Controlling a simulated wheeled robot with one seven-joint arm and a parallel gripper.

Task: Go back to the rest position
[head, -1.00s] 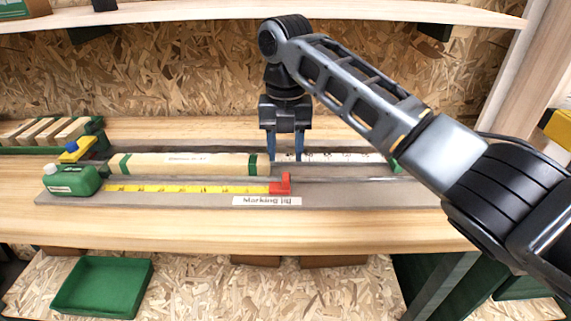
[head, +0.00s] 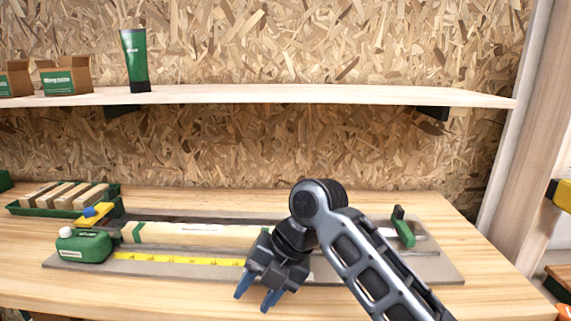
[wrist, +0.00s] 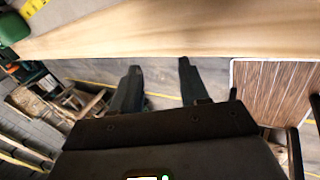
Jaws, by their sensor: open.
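My gripper (head: 256,296) hangs in front of the marking jig in the head view, its blue fingers apart and empty, near the bench's front part. In the wrist view my gripper (wrist: 158,80) shows two dark fingers spread, with nothing between them, past the wooden bench edge (wrist: 190,42) and over the floor. The marking jig (head: 440,268) is a grey board on the bench. A pale wooden bar (head: 190,234) with green ends lies on it, beside a yellow tape (head: 180,258). My arm hides the jig's middle right part.
A green bottle (head: 84,246) stands at the jig's left end. A green tray (head: 40,210) with several wood blocks is behind it. A shelf (head: 300,96) above bears small boxes (head: 66,76) and a green tube (head: 134,62). The bench's right end (head: 490,285) is clear.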

